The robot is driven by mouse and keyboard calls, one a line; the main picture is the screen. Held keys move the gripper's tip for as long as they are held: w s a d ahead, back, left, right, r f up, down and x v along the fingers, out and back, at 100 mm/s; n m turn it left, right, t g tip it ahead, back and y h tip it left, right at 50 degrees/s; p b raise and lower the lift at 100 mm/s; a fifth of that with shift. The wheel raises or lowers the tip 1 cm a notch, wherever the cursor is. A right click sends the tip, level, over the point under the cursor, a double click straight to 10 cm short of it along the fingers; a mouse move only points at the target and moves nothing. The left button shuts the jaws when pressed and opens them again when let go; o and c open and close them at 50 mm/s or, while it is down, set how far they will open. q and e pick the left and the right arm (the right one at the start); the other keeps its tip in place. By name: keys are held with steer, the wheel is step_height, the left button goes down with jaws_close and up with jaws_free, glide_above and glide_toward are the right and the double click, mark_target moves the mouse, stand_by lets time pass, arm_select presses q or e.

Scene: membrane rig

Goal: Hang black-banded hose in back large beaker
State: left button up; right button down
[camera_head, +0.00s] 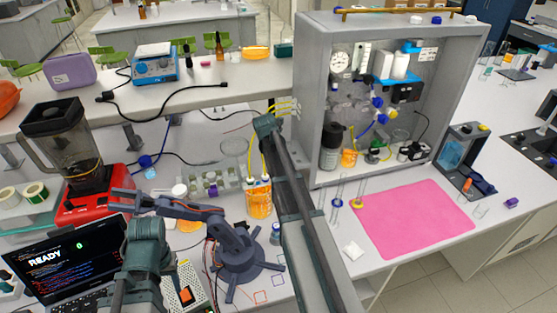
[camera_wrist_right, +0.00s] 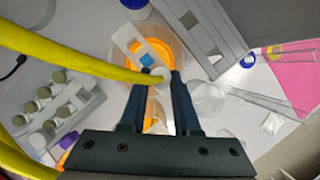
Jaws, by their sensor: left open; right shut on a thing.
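My right gripper (camera_wrist_right: 160,82) is shut on a yellow hose (camera_wrist_right: 75,64), which runs in from the left of the right wrist view. A pale round piece shows between its fingertips; I cannot make out a black band. A large beaker with orange liquid (camera_wrist_right: 172,42) lies below the fingers in this view. In the head view, yellow hoses (camera_head: 284,106) leave the cabinet's left side near my right wrist, and the orange beaker (camera_head: 259,200) stands below. A clear beaker (camera_head: 234,149) stands farther back.
A small desktop robot arm (camera_head: 238,247) stands between my arms. A vial rack (camera_head: 212,184) is left of the orange beaker. The grey cabinet (camera_head: 310,70) bounds the right side. A laptop (camera_head: 62,250) and blender (camera_head: 75,160) are left.

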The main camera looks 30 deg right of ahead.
steer(key=shift+f, duration=0.2)
steer(key=c, duration=0.6)
jaws_free()
steer(key=shift+o, duration=0.2)
steer(key=shift+r, duration=0.1)
steer(key=p+v, duration=1.2)
steer(key=v, duration=0.1)
steer(key=shift+s+r, duration=0.2)
steer(key=shift+r, duration=0.1)
steer(key=shift+a, duration=0.15)
